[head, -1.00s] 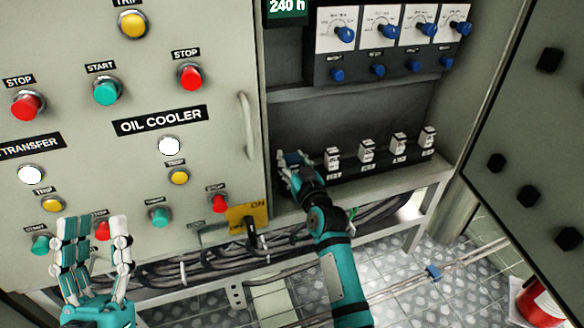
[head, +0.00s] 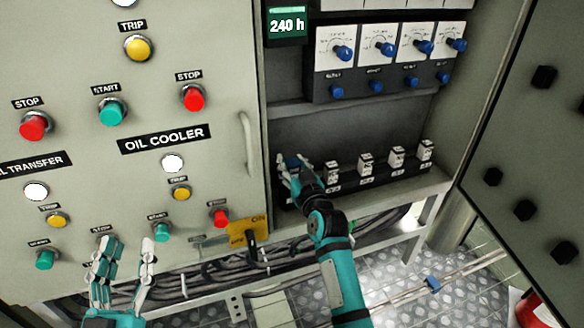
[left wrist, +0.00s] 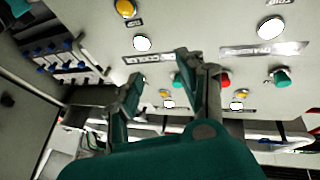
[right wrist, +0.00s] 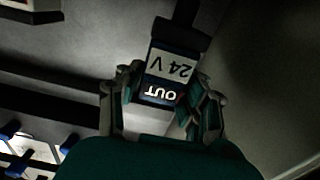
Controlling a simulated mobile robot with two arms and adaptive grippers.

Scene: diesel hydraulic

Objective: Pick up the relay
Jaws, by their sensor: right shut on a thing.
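The relay, a small block marked "24 V" and "OUT" (right wrist: 170,68), sits between the fingers of my right gripper (right wrist: 160,100) in the right wrist view. In the head view my right gripper (head: 293,168) is shut on it at the left end of the lower cabinet shelf. My fingers mostly hide it there, and I cannot tell whether it touches the shelf. My left gripper (head: 125,250) is open and empty in front of the left panel, low in the head view. Its spread fingers also show in the left wrist view (left wrist: 165,85).
Several white blocks (head: 366,164) stand in a row to the right of my right gripper. Blue knobs (head: 386,50) are above. The left panel has buttons, lamps and a handle (head: 247,145). Cables (head: 215,272) run below. An open door (head: 530,130) bounds the right.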

